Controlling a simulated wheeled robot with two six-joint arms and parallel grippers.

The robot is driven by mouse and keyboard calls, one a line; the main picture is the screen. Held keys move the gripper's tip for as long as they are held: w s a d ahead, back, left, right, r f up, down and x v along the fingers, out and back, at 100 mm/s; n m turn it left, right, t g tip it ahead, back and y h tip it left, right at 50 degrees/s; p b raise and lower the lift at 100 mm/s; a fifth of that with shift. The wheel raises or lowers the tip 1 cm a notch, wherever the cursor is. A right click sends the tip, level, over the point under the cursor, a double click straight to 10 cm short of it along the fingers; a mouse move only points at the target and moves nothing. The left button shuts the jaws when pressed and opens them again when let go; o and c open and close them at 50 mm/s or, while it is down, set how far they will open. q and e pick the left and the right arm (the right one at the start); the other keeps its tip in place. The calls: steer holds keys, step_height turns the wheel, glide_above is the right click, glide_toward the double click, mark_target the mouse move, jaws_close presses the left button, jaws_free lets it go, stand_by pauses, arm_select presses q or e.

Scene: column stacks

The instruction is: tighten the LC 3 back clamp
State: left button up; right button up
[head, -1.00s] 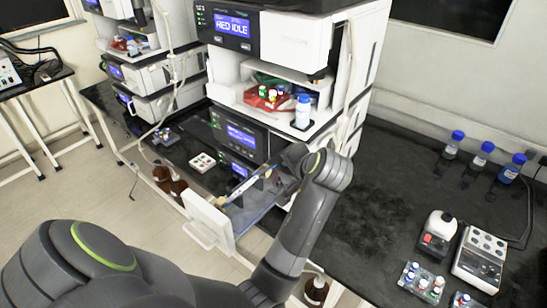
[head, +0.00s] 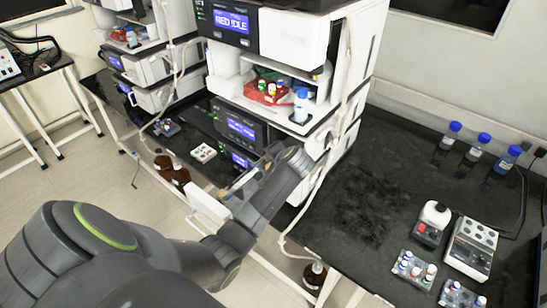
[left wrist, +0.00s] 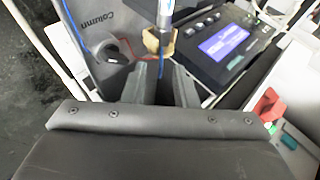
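In the left wrist view my left gripper (left wrist: 164,68) has its two dark fingers apart, with a gap between them. Just beyond the fingertips a tan block-like clamp (left wrist: 158,42) sits around or against a slim silver column (left wrist: 165,12). A thin blue line runs down from it behind the finger gap. The fingers do not clearly touch the clamp. My right gripper is not in view.
Brown bottles (head: 180,177) stand by the drawer front. A pale tube (head: 318,190) hangs beside my wrist. Bench space at right centre is clear.

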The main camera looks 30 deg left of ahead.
arm_select(q)
steer(key=shift+w+a+f, duration=0.3)
steer(key=shift+a+f, duration=0.3)
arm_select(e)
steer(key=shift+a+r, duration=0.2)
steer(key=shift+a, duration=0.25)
arm_select(q)
steer(key=shift+c, duration=0.5)
jaws_close()
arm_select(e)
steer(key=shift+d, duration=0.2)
